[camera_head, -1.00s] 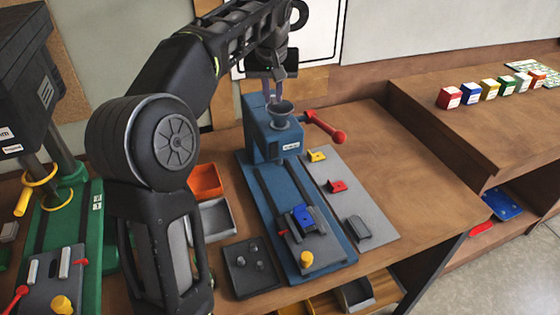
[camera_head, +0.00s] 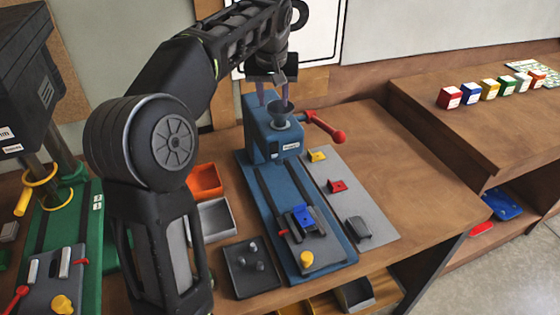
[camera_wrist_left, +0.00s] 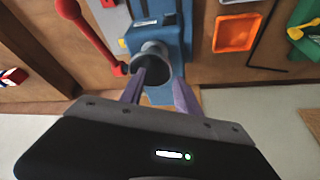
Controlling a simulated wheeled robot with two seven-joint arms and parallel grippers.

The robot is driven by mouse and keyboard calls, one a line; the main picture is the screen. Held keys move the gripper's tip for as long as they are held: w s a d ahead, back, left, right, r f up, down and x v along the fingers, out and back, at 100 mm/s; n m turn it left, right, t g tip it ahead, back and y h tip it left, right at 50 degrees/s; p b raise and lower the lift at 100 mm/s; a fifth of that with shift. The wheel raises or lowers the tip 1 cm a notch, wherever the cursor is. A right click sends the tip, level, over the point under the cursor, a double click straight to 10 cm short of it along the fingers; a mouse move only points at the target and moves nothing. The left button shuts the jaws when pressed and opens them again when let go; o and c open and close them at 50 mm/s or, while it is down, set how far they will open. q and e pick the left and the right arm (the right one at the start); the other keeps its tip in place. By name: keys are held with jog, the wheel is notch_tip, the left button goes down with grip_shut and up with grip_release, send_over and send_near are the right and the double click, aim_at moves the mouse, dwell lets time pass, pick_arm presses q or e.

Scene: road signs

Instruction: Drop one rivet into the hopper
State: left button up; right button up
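The grey funnel-shaped hopper (camera_head: 281,107) sits on top of the blue press (camera_head: 258,135). My left gripper (camera_head: 277,90) is right above the hopper, fingers spread, with nothing visible between them. In the left wrist view the two purple fingers (camera_wrist_left: 158,92) stand apart on either side of the hopper (camera_wrist_left: 152,50). I cannot see whether a rivet lies inside the hopper. Several grey rivets (camera_head: 253,246) stand in a dark tray (camera_head: 237,285) at the press's front left. My right gripper is not in view.
A red-knobbed lever (camera_head: 325,127) sticks out right of the hopper. An orange bin (camera_head: 205,182) and a grey bin (camera_head: 216,220) lie left of the press. A grey plate (camera_head: 365,205) with coloured brackets lies to its right. The table's right side is clear.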

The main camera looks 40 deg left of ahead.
pick_arm(q)
jog(key=shift+r, duration=0.15)
jog(key=v, duration=0.7)
jog(key=shift+r, duration=0.25)
jog(key=shift+s, duration=0.1)
dwell(0.5)
